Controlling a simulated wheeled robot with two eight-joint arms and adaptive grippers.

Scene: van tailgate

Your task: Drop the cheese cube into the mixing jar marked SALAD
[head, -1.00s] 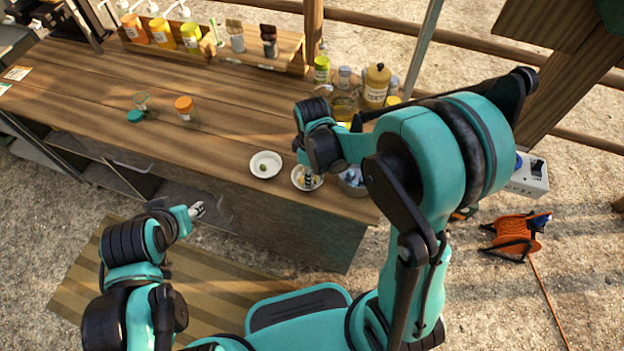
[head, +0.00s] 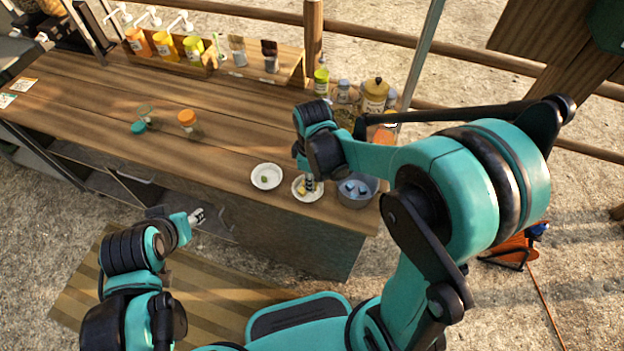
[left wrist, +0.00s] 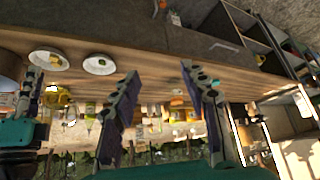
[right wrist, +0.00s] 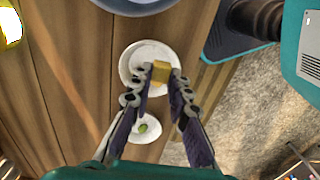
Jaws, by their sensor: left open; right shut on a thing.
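My right gripper (head: 309,186) is shut on the yellow cheese cube (right wrist: 160,72), held between its fingertips over or in a white dish (right wrist: 133,57). I cannot tell whether the cube is clear of the dish. In the head view this dish (head: 306,196) is near the counter's front edge. My left gripper (head: 198,216) is open and empty in front of the counter; its spread fingers show in the left wrist view (left wrist: 160,72). A jar with an orange lid (head: 187,117) and a clear vessel (head: 145,109) beside a teal lid (head: 138,128) are farther left. No SALAD marking is legible.
A second white dish (head: 266,177) holds a small green item. A grey bowl (head: 357,201) with blue items is right of the cheese dish. Bottles and a tan canister (head: 376,93) crowd the back right. The middle counter is clear.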

